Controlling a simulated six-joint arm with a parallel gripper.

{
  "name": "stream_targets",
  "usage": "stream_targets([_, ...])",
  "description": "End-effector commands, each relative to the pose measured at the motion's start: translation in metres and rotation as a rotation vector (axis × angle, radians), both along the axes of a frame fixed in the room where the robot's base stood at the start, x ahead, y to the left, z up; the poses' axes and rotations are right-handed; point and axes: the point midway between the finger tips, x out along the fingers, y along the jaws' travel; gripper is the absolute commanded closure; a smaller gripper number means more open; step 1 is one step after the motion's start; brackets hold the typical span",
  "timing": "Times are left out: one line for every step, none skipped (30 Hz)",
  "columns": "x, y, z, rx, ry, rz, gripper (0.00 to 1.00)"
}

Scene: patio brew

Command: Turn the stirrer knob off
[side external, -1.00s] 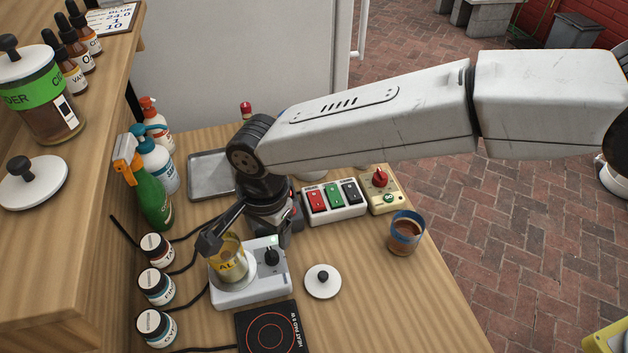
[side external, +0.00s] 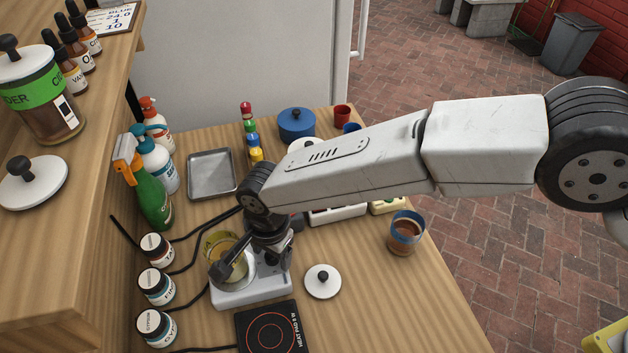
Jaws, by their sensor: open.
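The white stirrer (side external: 232,296) stands on the wooden table at lower left. A clear beaker (side external: 240,269) of amber liquid sits on its round plate. The stirrer's black knob is hidden behind my gripper. My gripper (side external: 256,266) points down over the stirrer with its jaws open. One dark finger reaches across the front of the beaker, and the rest of the gripper is over the knob side. I cannot tell whether a finger touches the beaker or the knob.
A black heat pad (side external: 271,331) lies just in front of the stirrer. A white lid (side external: 323,281) is to its right, with a cup of brown liquid (side external: 404,236) beyond. Several small jars (side external: 156,285) and cables are at the left. A metal tray (side external: 211,174) lies behind.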

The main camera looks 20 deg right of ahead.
Motion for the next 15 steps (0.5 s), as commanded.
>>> stream_targets([0.0001, 0.0001, -0.0004, 0.000, 0.000, 0.000, 0.28])
stream_targets([0.0001, 0.0001, -0.0005, 0.000, 0.000, 0.000, 0.28])
stream_targets([0.0001, 0.0001, -0.0004, 0.000, 0.000, 0.000, 0.28])
stream_targets([0.0001, 0.0001, -0.0003, 0.000, 0.000, 0.000, 0.28])
stream_targets([0.0001, 0.0001, -0.0003, 0.000, 0.000, 0.000, 0.28])
stream_targets([0.0001, 0.0001, -0.0003, 0.000, 0.000, 0.000, 0.28])
stream_targets([0.0001, 0.0001, -0.0002, 0.000, 0.000, 0.000, 0.34])
stream_targets([0.0001, 0.0001, -0.0002, 0.000, 0.000, 0.000, 0.44])
stream_targets([0.0001, 0.0001, -0.0002, 0.000, 0.000, 0.000, 0.56])
stream_targets([0.0001, 0.0001, -0.0001, 0.000, 0.000, 0.000, 0.66])
stream_targets([0.0001, 0.0001, -0.0001, 0.000, 0.000, 0.000, 0.75])
stream_targets([0.0000, 0.0000, -0.0001, 0.000, 0.000, 0.000, 0.88])
stream_targets([0.0000, 0.0000, -0.0001, 0.000, 0.000, 0.000, 0.98])
stream_targets([-0.0001, 0.0001, 0.0000, 0.000, 0.000, 0.000, 1.00])
stream_targets([-0.0001, 0.0001, 0.0000, 0.000, 0.000, 0.000, 1.00])
